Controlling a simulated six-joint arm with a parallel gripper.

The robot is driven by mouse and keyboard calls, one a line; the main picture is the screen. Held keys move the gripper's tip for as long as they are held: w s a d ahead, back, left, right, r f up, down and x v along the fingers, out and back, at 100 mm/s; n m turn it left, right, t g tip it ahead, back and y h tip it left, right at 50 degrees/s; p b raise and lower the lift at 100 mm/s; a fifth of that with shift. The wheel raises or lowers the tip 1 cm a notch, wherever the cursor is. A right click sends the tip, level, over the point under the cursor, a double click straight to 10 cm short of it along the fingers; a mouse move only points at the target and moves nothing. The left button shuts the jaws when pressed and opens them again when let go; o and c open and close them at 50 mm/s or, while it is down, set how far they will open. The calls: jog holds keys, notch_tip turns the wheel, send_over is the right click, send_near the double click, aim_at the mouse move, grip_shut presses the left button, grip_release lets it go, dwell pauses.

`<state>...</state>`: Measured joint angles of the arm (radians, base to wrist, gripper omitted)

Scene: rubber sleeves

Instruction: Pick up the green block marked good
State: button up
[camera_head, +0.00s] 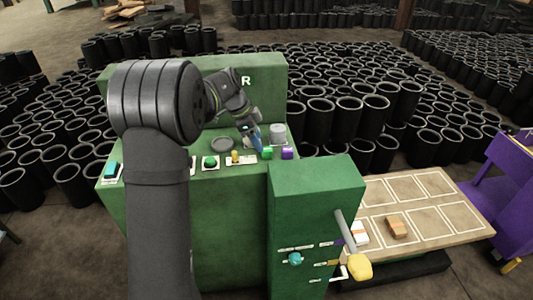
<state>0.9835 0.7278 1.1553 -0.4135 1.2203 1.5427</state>
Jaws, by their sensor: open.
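A small green block (268,153) sits on the top of the green machine bench, near its front edge. Any marking on it is too small to read. A purple block (287,153) sits close to its right. My gripper (257,147) points down just left of and behind the green block. It is open and looks empty, with a blue part showing at its end. I cannot tell whether it touches the bench or the block.
A grey cylinder (277,133) stands behind the blocks. A dark round plate (222,144), a green button (210,161) and a yellow knob (236,156) lie to the left. A table (440,218) with outlined squares holds a brown block (397,226). Black rubber sleeves (320,115) surround the bench.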

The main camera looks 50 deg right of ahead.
aim_at(267, 153)
jog(key=shift+s+x, duration=0.2)
jog(key=shift+x, duration=2.55)
jog(key=shift+d+r, duration=0.1)
jog(key=shift+r, duration=0.05)
jog(key=c, duration=1)
jog(key=shift+c, duration=0.2)
